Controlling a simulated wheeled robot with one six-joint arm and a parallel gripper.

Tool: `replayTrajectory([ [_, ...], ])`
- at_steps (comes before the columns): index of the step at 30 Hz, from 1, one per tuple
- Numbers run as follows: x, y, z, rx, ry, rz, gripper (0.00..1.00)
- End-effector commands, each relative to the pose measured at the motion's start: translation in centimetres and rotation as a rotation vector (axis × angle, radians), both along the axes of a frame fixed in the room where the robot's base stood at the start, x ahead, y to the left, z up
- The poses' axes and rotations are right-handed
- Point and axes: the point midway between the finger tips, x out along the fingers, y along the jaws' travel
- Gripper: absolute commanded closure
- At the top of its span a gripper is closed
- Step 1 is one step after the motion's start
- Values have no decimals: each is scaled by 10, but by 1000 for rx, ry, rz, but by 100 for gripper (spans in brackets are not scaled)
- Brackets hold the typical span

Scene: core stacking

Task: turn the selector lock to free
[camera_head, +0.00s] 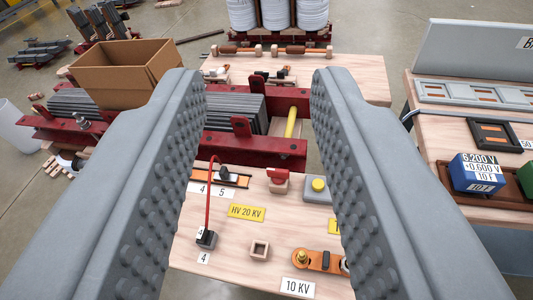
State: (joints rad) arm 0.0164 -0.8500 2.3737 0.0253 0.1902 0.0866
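My gripper (262,88) is open, its two grey studded fingers wide apart on either side of the view. Nothing is between the fingertips. Below and beyond them is a light wooden board (225,262). No part is plainly labelled as the selector lock. An orange lever-like piece (313,260) with a brass knob lies at the board's lower right, partly hidden by the right finger. A small red piece (279,174) sits on a wooden block at the board's upper middle. I cannot tell which of these is the lock.
A yellow button box (318,187) stands right of the red piece. A red cable runs to a black plug (206,238). A red-framed core (258,148) lies beyond the board, with a cardboard box (125,68) behind left. A side table (465,205) holds coloured blocks.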

Motion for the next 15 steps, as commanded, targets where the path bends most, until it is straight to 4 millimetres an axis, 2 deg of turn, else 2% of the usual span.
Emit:
replayTrajectory([
  [1, 13, -3, -6, 50, 48, -15, 66],
  [6, 50, -12, -30, 273, 228, -87, 66],
  [15, 106, -27, -77, 661, 530, -274, 66],
])
